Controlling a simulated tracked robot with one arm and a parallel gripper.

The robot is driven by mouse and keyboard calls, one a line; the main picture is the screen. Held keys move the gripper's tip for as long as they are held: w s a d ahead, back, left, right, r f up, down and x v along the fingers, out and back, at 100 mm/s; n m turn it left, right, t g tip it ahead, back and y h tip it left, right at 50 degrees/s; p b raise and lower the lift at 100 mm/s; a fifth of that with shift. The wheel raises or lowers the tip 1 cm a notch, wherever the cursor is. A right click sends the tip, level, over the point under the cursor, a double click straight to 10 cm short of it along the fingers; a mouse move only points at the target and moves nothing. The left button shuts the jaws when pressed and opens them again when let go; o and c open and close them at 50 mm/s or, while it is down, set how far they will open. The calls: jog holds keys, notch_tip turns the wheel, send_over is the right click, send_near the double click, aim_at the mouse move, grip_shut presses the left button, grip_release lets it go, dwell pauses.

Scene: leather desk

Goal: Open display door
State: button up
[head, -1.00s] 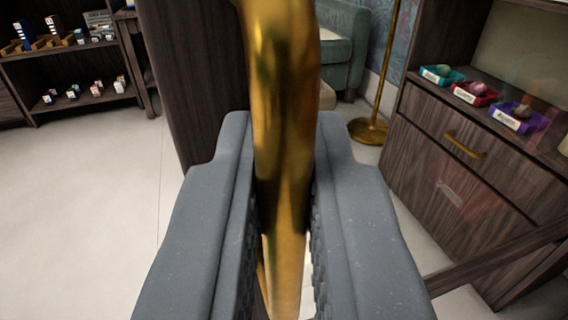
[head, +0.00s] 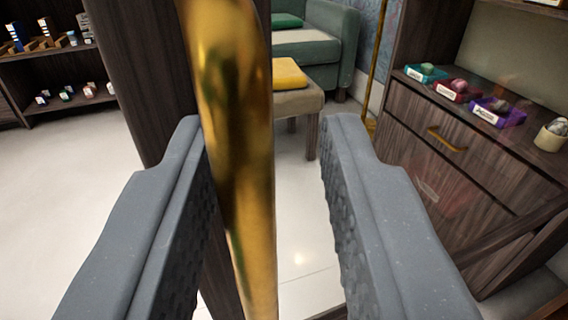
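A tall polished brass handle bar (head: 236,150) stands upright, close to the camera in the head view. It appears to be the handle of a dark wooden door, whose edge (head: 150,85) shows just behind and to its left. My gripper (head: 268,140) is open. Its two grey fingers stand on either side of the bar, with the bar near the left finger and a clear gap to the right finger. I cannot tell whether the left finger touches the bar. The rest of the door is mostly hidden or out of view.
A dark cabinet (head: 455,160) with a brass drawer pull and trays of stones stands at right. A stool (head: 290,98) with a yellow cloth and a green armchair (head: 325,45) stand behind. Shelves (head: 60,85) stand at far left. Pale floor between is clear.

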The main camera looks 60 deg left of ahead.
jog(key=p+v, duration=0.1)
jog(key=v, duration=1.2)
jog(key=shift+s+d, duration=0.2)
jog(key=shift+d, duration=0.1)
jog(key=shift+f, duration=0.15)
